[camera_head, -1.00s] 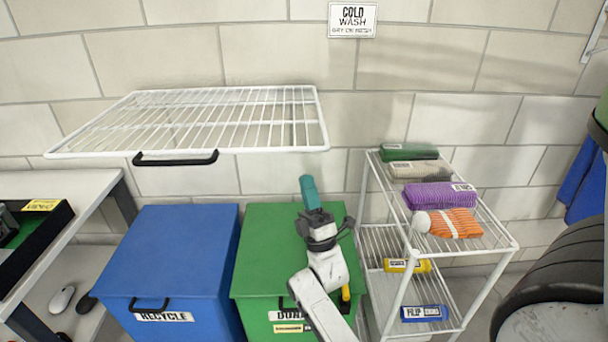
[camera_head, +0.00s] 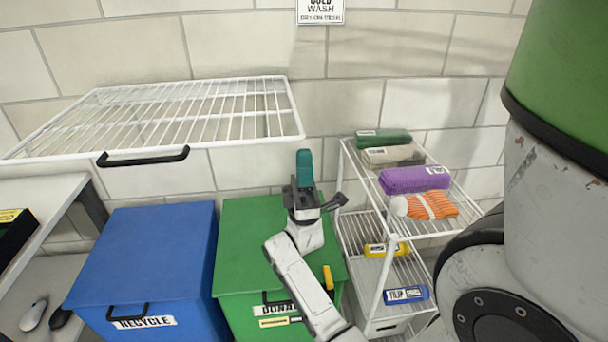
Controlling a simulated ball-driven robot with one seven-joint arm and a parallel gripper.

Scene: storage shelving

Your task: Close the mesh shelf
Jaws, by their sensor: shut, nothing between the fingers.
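The mesh shelf (camera_head: 190,118) is a white wire rack that sticks out flat from the tiled wall at the upper left. A black handle (camera_head: 143,158) hangs on its front edge. My gripper (camera_head: 304,165) is at the end of my white arm, above the green bin, with teal fingers that are shut and empty.
A blue recycle bin (camera_head: 150,265) and a green donation bin (camera_head: 245,235) stand below the shelf. A table (camera_head: 50,197) is at the left.

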